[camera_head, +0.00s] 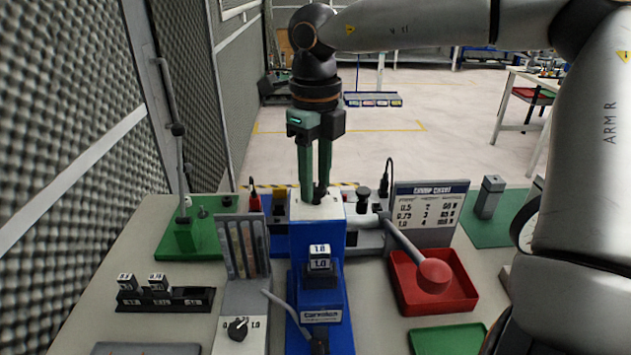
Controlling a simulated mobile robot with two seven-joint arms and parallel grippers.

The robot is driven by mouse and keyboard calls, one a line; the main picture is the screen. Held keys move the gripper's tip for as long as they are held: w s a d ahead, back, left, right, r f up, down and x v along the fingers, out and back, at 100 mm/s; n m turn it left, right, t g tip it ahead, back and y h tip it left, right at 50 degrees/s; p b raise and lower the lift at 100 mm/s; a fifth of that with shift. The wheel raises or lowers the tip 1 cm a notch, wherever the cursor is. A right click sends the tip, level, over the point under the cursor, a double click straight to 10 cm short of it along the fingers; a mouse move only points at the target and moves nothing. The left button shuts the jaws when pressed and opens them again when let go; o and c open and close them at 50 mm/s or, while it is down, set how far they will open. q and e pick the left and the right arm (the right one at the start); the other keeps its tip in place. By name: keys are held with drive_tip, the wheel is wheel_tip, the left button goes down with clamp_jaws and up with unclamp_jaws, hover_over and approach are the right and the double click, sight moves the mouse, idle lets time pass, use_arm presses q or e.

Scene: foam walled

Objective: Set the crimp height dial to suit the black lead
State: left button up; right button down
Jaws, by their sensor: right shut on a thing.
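The blue crimp press (303,240) stands in the middle of the bench, with a white top and a block marked 1.0 (319,252) on its front. My right gripper (320,188) reaches down from above, its green fingers shut on a small dark knob on top of the press, apparently the crimp height dial. The fingers largely hide the knob, and its setting cannot be read. The crimp chart (430,205) stands behind right, with rows for 0.5, 0.75 and 1.0. A black lead (388,178) stands upright left of the chart. My left gripper is not in view.
A lever with a red ball (433,276) extends over a red tray (461,297). A grey panel with a selector knob (237,328) stands left of the press. A black rack (190,299) with marked blocks and a green lever stand (183,238) are farther left.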

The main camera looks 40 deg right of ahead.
drive_tip(key=m+b, duration=0.1)
drive_tip(key=m, duration=0.2)
drive_tip(key=shift+m+b, duration=0.35)
drive_tip(key=shift+m, duration=0.75)
drive_tip(key=shift+c, duration=2.2)
unclamp_jaws()
drive_tip(key=shift+r, duration=0.1)
